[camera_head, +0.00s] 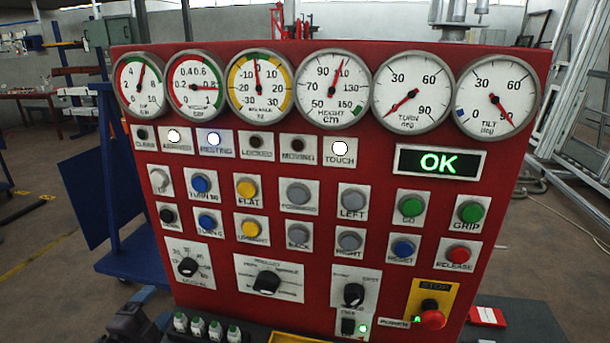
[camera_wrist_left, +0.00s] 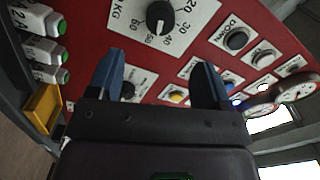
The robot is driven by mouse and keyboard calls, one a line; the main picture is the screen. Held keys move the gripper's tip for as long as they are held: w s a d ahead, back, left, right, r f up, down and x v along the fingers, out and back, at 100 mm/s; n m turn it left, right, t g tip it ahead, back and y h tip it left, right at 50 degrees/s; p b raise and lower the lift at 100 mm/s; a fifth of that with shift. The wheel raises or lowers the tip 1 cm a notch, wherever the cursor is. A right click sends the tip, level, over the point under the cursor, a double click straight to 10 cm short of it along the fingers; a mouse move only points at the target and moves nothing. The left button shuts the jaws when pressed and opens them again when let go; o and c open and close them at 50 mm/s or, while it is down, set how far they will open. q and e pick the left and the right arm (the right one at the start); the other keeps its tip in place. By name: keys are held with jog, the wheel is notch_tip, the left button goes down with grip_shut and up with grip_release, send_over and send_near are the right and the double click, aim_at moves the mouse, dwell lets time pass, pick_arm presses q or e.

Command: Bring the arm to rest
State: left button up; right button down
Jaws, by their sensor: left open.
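A red control panel (camera_head: 330,135) fills the head view. Its lamp row shows the RESTING lamp (camera_head: 213,140) and the TOUCH lamp (camera_head: 339,149) lit, plus one lit lamp left of RESTING. The LOCKED lamp (camera_head: 255,142) and MOVING lamp (camera_head: 298,146) are dark. A display (camera_head: 440,162) reads OK in green. Buttons and knobs fill the lower half, with a red STOP knob (camera_head: 432,319) at lower right. My left gripper (camera_head: 130,322) is at the panel's lower left. In the left wrist view its blue fingers (camera_wrist_left: 157,82) are apart and empty, facing a black knob (camera_wrist_left: 159,17).
Small green-capped items (camera_head: 198,327) stand at the panel's foot, near my left gripper. A yellow tray edge (camera_head: 295,338) lies at the bottom, and a red-and-white item (camera_head: 487,316) lies at right. A blue stand (camera_head: 138,253) is behind at left.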

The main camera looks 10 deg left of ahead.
pick_arm(q)
jog(key=s+d+f+n+g, duration=0.3)
jog(key=s+d+f+n, duration=0.3)
jog(key=s, duration=0.3)
jog(key=s+d+f+n+g+y, duration=0.1)
jog(key=s+d+f+n+g, duration=0.2)
jog(key=s+d+f+n, duration=0.2)
jog(key=s+f+n, duration=0.3)
jog(key=s+f, duration=0.1)
jog(key=shift+s+d+n, duration=0.25)
jog(key=shift+d+n, duration=0.05)
jog(key=shift+d, duration=0.05)
dwell(0.5)
